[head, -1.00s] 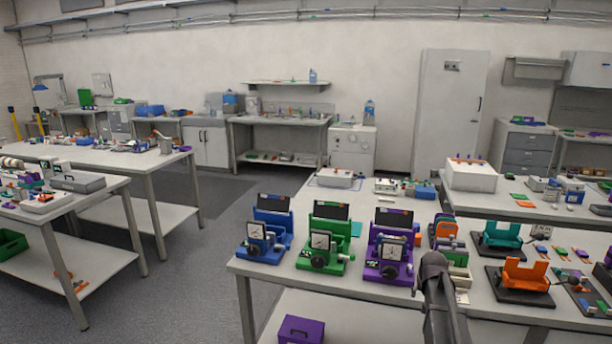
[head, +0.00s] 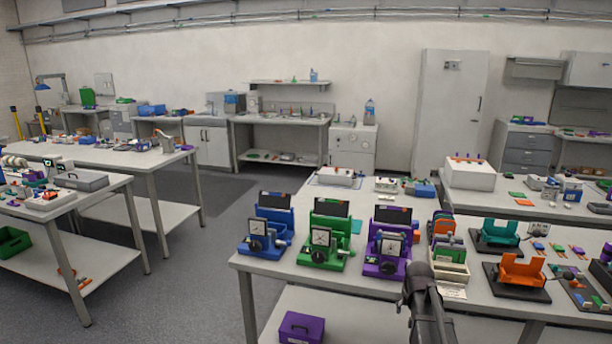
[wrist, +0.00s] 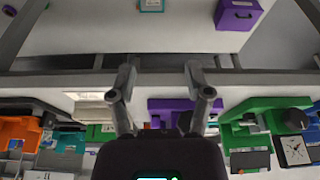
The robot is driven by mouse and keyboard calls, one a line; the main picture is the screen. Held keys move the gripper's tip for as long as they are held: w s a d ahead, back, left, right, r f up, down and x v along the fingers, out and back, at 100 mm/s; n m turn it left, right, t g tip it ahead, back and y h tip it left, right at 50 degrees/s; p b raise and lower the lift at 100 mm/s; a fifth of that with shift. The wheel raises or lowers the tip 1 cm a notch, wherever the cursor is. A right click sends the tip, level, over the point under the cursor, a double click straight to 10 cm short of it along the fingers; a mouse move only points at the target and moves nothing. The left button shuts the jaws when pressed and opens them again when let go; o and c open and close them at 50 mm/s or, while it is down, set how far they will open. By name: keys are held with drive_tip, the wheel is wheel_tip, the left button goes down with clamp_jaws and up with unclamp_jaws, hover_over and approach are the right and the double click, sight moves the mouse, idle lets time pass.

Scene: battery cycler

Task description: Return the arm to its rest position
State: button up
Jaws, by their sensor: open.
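In the wrist view my gripper (wrist: 160,90) is open, its two fingers apart with nothing between them. Behind them the bench edge and the coloured devices appear upside down. In the head view my dark arm (head: 425,300) rises from the bottom edge, in front of the near bench (head: 350,284). The fingers cannot be made out in the head view.
Blue (head: 268,225), green (head: 327,233) and purple (head: 389,241) cycler devices stand on the near bench, left of my arm. A slotted holder (head: 450,262) and an orange cradle (head: 521,270) stand to its right. A purple box (head: 301,328) sits on the lower shelf.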

drive_tip(key=s+a+n+g, duration=0.1)
drive_tip(key=s+a, duration=0.6)
drive_tip(key=s, duration=0.3)
drive_tip(key=s+a+n+g, duration=0.1)
drive_tip(key=s+a+g, duration=0.1)
drive_tip(key=s+a, duration=0.5)
drive_tip(key=s, duration=0.2)
drive_tip(key=shift+s+a+f+y, duration=0.15)
drive_tip(key=shift+s+f+y, duration=0.2)
drive_tip(key=shift+y, duration=0.05)
drive_tip(key=shift+c, duration=0.5)
